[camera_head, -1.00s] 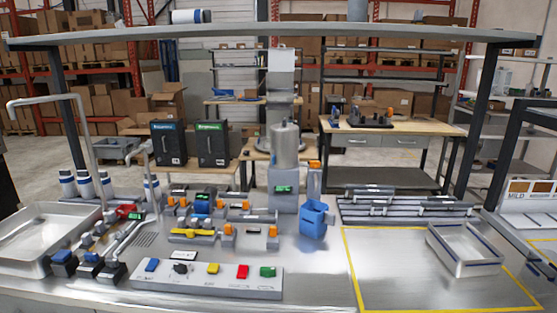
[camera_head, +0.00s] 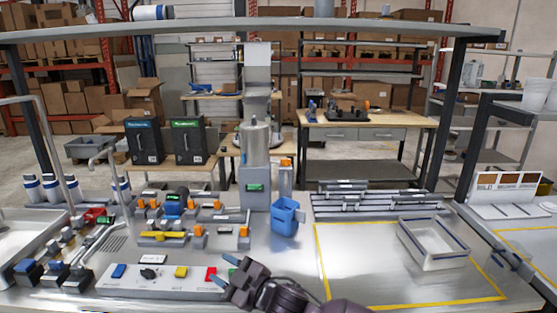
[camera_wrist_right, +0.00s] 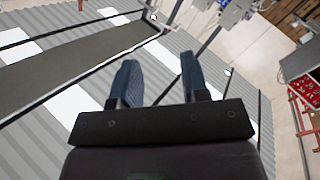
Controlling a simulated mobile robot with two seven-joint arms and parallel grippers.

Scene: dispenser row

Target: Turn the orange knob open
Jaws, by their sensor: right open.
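Several orange parts show in the head view. One orange knob (camera_head: 286,163) sits on top of a grey post beside the metal tank, above a blue jug (camera_head: 286,215). Other orange knobs (camera_head: 197,231) sit on the low grey pipe fittings to the left. I cannot tell which one the task names. My right gripper (camera_head: 231,276) is at the front of the bench, in front of these and apart from them. Its jaws are open and empty. In the wrist view its two dark fingers (camera_wrist_right: 160,82) stand apart with nothing between. My left gripper is not in view.
A button panel (camera_head: 165,285) lies left of my right gripper. A metal tank (camera_head: 255,145) stands behind the jug. A shallow tray (camera_head: 436,262) stands on the right within the yellow-taped area (camera_head: 345,275). An overhead shelf (camera_head: 330,32) spans the bench. Bare metal lies before the jug.

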